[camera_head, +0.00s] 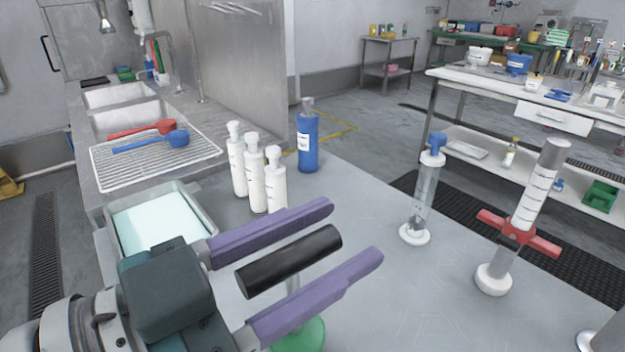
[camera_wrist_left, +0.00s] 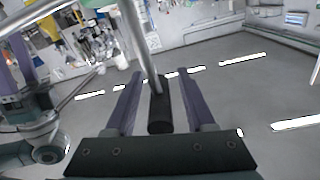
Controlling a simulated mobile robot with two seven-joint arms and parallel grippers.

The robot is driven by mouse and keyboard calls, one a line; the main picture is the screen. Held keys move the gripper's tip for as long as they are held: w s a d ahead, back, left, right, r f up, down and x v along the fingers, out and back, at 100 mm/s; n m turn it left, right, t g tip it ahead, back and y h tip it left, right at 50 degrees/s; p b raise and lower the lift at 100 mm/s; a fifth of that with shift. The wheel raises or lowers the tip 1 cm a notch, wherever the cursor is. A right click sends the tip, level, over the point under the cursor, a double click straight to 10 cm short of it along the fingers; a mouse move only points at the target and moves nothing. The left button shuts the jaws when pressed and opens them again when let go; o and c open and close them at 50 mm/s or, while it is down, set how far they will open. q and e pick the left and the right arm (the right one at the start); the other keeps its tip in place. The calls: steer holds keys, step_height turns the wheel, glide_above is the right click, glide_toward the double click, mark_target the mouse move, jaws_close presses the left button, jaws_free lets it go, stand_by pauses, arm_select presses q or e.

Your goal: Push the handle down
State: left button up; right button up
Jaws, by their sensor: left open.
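The black handle (camera_head: 288,262) is a cylinder lying between the two purple fingers of my left gripper (camera_head: 340,232) in the head view. My left gripper is open, with a finger on each side of the handle and gaps showing. In the left wrist view the handle (camera_wrist_left: 159,108) sits between the fingers, joined to a metal rod (camera_wrist_left: 145,45). A green base (camera_head: 303,336) shows partly below the fingers; the rest of the device is hidden. A purple finger of my right gripper (camera_wrist_left: 22,58) shows at the left edge of the wrist view.
White bottles (camera_head: 255,178) and a blue bottle (camera_head: 307,142) stand beyond my gripper on the grey table (camera_head: 365,270). A clear dispenser (camera_head: 424,195) and a red-handled one (camera_head: 530,200) stand at the right. A tray (camera_head: 158,222) is behind my wrist.

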arm_select(q)
steer(key=shift+w+d, duration=0.2)
steer(key=shift+d, duration=0.05)
jaws_close()
stand_by(0.3)
steer(key=shift+f, duration=0.1)
stand_by(0.8)
